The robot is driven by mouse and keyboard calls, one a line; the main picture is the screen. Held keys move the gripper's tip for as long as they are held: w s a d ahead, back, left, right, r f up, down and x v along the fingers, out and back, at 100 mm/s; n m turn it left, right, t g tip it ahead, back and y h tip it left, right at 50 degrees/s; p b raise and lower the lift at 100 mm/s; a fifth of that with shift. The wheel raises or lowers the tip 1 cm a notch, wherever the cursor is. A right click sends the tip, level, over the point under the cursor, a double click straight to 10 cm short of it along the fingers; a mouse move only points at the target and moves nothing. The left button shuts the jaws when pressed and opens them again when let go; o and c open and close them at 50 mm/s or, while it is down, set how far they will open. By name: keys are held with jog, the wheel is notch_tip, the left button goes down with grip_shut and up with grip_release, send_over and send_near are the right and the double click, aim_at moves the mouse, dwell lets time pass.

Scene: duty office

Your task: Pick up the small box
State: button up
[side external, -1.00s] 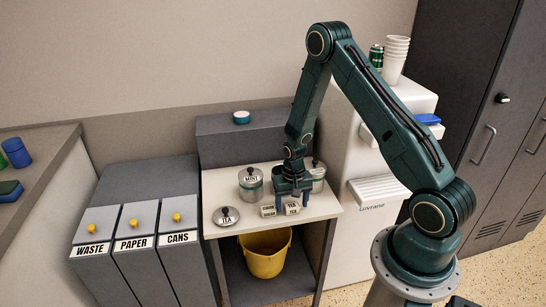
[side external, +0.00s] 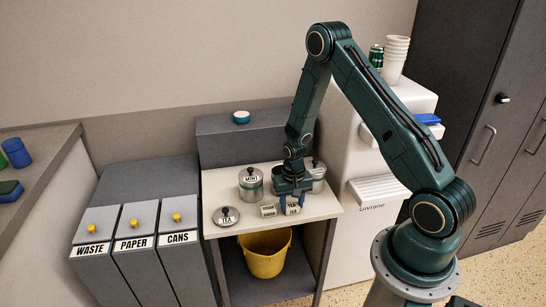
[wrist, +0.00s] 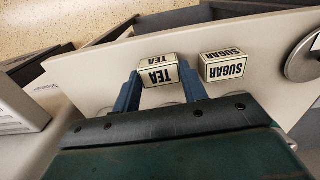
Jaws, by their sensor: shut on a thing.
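A small cream box labelled TEA (wrist: 156,72) is between the two blue fingers of my gripper (wrist: 159,84) in the wrist view. The fingers are shut on its sides. In the side view the TEA box (side external: 292,210) is low between the fingertips of my gripper (side external: 292,206), at the counter surface; I cannot tell any gap below it. A similar small box labelled SUGAR (wrist: 222,66) stands close beside it, outside the fingers. The SUGAR box (side external: 268,211) is left of the TEA box in the side view.
Another canister (side external: 318,174) is behind my gripper. A round lid (side external: 226,217) lies left of the boxes, near the front edge. A yellow bucket (side external: 265,258) stands below.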

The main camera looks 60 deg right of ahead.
aim_at(292, 205)
jog(key=shift+r, duration=0.15)
notch_tip(292, 205, up, 20)
dwell(0.8)
jog(key=shift+f, duration=0.2)
dwell(0.3)
jog(key=w+d+f, duration=0.1)
jog(key=w+d, duration=0.7)
jog(key=d, duration=0.1)
jog(key=shift+d+f, duration=0.25)
jog(key=shift+f, duration=0.15)
jog(key=shift+f, duration=2.85)
